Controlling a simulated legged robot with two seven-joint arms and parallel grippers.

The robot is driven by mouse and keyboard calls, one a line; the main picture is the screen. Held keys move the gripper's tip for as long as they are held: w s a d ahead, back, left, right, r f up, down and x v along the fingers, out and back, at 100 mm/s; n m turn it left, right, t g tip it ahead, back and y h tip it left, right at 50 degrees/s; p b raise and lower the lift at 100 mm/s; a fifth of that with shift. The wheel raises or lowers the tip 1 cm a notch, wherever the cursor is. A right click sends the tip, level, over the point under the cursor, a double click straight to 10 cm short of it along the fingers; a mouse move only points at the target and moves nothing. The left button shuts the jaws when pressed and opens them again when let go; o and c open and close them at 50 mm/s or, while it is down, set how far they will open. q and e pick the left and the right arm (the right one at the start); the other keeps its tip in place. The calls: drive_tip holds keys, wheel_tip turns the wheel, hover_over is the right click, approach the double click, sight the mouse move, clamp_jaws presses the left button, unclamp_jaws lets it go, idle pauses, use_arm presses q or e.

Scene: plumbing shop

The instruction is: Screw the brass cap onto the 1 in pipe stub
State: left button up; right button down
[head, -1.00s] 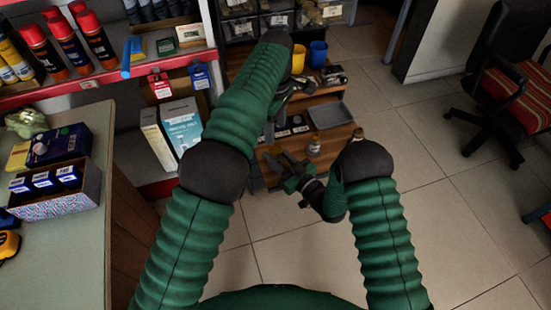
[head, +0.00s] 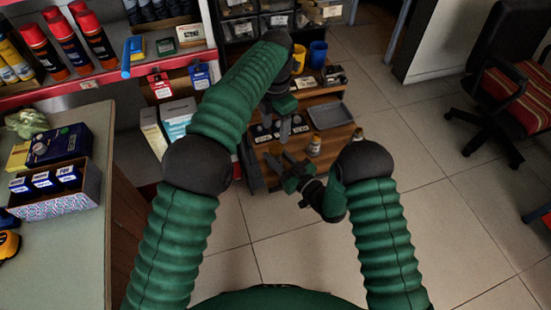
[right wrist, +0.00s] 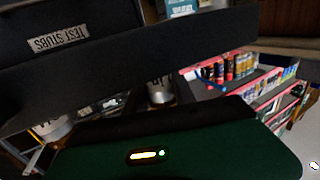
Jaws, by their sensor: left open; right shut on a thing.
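In the head view my left gripper (head: 277,128) is open over the low wooden bench, close to a dark block with pale round labels (head: 263,131). My right gripper (head: 280,161) is just in front of that block, its jaws pointing left. It is shut on a small brownish thing (head: 275,148), which looks like the brass cap but is mostly hidden. In the right wrist view a dark block labelled TEST STUBS (right wrist: 60,42) fills the upper left. A grey metal pipe stub (right wrist: 160,93) shows below it, its size mark unreadable, with another round metal end (right wrist: 53,128) at left.
A small white-and-yellow bottle (head: 314,146) stands right of my right gripper. A grey tray (head: 330,115) lies behind it, with yellow (head: 300,55) and blue (head: 318,53) cups farther back.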

sight(275, 148)
use_arm(q)
wheel_tip(275, 148, down, 8)
idle(0.5)
